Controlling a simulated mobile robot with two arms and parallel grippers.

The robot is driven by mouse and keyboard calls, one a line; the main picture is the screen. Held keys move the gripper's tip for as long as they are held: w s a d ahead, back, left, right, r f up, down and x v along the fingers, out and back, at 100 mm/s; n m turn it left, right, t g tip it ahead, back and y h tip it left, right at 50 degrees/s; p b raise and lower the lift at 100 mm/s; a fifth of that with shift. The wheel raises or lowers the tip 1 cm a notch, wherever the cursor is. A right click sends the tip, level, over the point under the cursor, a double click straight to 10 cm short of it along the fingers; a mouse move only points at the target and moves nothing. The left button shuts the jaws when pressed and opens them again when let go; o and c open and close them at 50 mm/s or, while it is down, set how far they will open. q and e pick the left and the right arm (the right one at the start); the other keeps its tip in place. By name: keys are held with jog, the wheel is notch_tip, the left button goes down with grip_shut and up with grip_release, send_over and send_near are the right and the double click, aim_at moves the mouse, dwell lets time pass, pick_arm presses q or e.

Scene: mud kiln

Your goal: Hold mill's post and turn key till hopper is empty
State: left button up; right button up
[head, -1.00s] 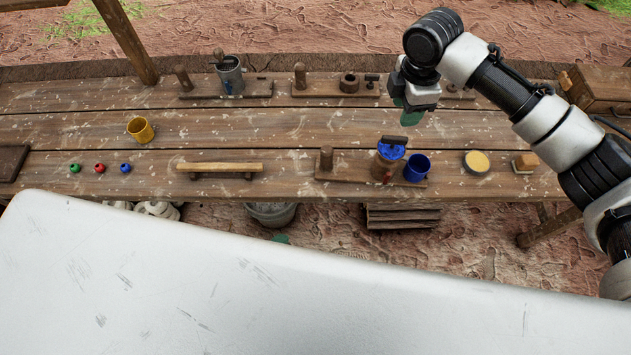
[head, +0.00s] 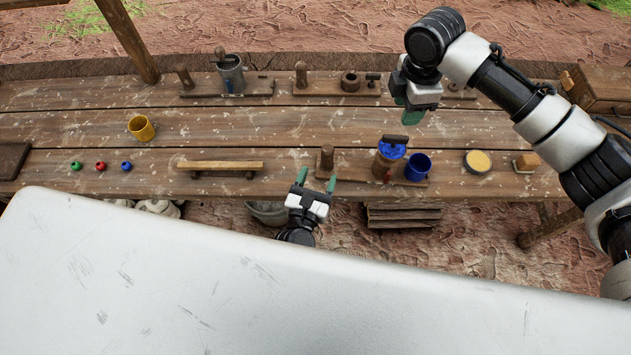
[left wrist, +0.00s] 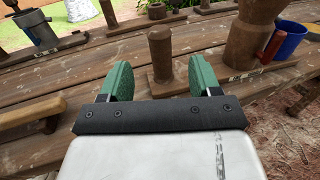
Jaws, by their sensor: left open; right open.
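The front mill sits on a wooden board (head: 350,170) with an upright wooden post (head: 326,157) at its left end. Its brown hopper (head: 382,166) shows blue at the top, with a dark bar (head: 395,138) above; how full it is, I cannot tell. A red key-like piece (head: 387,176) is on its front. A blue cup (head: 417,167) stands at its right. My left gripper (head: 317,180) is open at the table's front edge, just short of the post; in the left wrist view the post (left wrist: 161,52) stands between and beyond the fingers. My right gripper (head: 411,116) is open and empty above the table, behind the mill.
A wooden rail (head: 220,167) lies left of the mill. A yellow cup (head: 141,129) and several small coloured balls are further left. A round yellow-topped tin (head: 477,162) and a brush-like block (head: 526,162) lie right. Other post boards line the back. The middle table is clear.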

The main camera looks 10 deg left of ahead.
aim_at(329, 146)
pick_arm(q)
jog(key=w, duration=0.6)
jog(key=w+d, duration=0.1)
jog(key=w, duration=0.3)
jog(key=shift+d, duration=0.1)
jog(key=shift+c, duration=0.2)
grip_shut()
jog(key=shift+s, duration=0.1)
